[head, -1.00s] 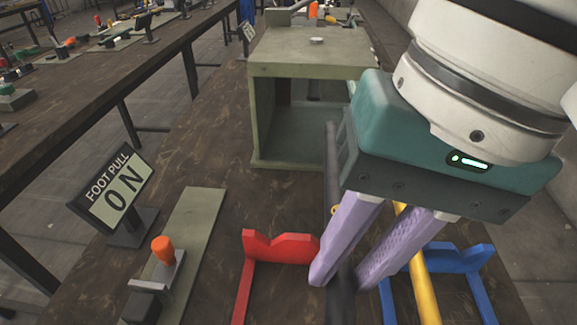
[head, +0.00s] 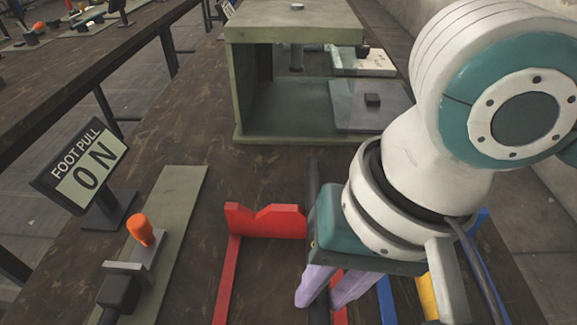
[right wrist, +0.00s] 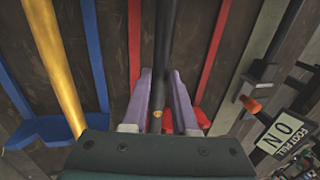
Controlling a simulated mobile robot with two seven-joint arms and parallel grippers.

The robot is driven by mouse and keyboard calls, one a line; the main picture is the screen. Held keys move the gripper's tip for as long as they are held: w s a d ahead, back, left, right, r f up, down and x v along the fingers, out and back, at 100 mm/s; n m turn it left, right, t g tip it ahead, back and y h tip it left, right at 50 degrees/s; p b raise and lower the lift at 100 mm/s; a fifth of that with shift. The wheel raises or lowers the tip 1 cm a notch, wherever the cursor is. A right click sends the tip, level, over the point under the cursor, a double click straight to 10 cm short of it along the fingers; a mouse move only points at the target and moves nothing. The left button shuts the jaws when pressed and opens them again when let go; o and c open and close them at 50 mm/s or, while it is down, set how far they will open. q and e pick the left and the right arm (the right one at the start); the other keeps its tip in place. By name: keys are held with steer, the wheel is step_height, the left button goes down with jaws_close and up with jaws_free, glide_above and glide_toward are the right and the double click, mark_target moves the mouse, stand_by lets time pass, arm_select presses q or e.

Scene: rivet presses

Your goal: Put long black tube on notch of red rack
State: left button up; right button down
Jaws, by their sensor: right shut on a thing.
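My right gripper (head: 323,297) is shut on the long black tube (head: 312,178), with a lilac finger on each side of it. The tube also shows in the right wrist view (right wrist: 166,45), running away from the fingers between two red rails. The red rack (head: 265,223) has a notched end plate left of the gripper in the head view. Its right rail shows just beside the fingers. The tube's far part passes right of the end plate in the head view; its height above the rack is hard to tell. My forearm hides part of the tube and rack. My left gripper is not seen.
A blue rack (head: 386,300) and a yellow tube (head: 427,298) are right of the gripper, partly hidden by my arm. A green open box (head: 290,30) stands behind. A FOOT PULL ON sign (head: 82,168) and an orange-knobbed clamp (head: 140,230) are at left.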

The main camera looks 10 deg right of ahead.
steer(key=c, duration=0.7)
jaws_free()
steer(key=shift+f, duration=0.1)
